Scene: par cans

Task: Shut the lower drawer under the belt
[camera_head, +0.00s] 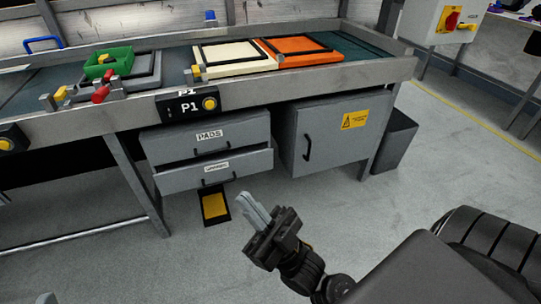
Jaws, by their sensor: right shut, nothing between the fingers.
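Two grey drawers hang under the belt (345,48) in the middle of the view. The upper drawer (240,132), labelled PADS, looks closed. The lower drawer (245,168) has a label that is hard to read, and it stands out toward me, with a dark gap above its front. My right gripper (250,212) is in front of and below the lower drawer, apart from it. Its fingers are together and hold nothing. My left gripper is not in view.
A grey cabinet (325,128) with a black handle stands right of the drawers, and a dark bin (396,142) is beside it. A black and yellow pedal (214,206) lies on the floor below the drawers. The table leg (140,185) stands to the left. Open floor lies in front.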

